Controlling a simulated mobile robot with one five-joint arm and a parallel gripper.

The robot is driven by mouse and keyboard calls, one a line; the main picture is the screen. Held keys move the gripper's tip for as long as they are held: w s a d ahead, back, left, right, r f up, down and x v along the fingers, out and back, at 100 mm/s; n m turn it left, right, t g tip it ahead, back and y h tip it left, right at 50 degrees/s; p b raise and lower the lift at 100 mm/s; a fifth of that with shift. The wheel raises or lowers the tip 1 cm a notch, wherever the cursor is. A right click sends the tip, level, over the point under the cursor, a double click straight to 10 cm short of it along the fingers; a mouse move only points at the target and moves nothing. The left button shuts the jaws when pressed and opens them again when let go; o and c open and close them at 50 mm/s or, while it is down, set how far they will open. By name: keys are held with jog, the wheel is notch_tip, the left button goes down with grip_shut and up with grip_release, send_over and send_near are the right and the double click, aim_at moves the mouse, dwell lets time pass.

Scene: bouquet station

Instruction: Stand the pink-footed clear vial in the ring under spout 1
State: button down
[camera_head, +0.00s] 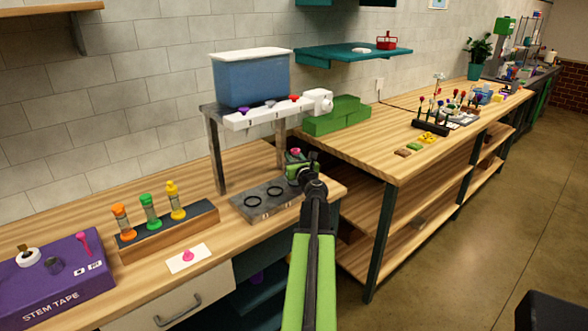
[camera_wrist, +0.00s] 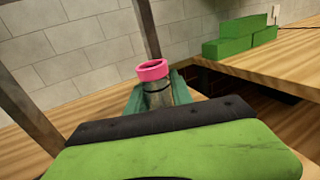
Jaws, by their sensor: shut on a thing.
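The clear vial (camera_wrist: 158,97) shows a pink ring (camera_wrist: 152,69) at its upper end and stands roughly upright between my fingers. Its lower end is hidden behind my gripper. In the head view, its pink end (camera_head: 296,151) shows just above my gripper (camera_head: 298,165), which is shut on it at the right end of the ring plate. The grey plate (camera_head: 264,208) has two dark rings in view, a left ring (camera_head: 252,202) and a middle ring (camera_head: 275,191). Above it, a white spout bar (camera_head: 262,117) carries purple and red funnels. I cannot read the spout numbers surely.
A wooden rack (camera_head: 168,235) holds orange, green and yellow vials. A white card (camera_head: 188,258) with a pink mark lies in front. The purple stem tape box (camera_head: 55,290) is at left. Grey posts (camera_head: 215,155) hold the blue tank (camera_head: 250,79). Green blocks (camera_head: 337,117) sit behind.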

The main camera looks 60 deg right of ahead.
jog(key=shift+f+b, duration=1.7)
jog(key=shift+f, duration=0.4)
jog(key=c, duration=1.1)
grip_release()
jog(key=shift+r, duration=0.1)
jog(key=shift+r, duration=0.1)
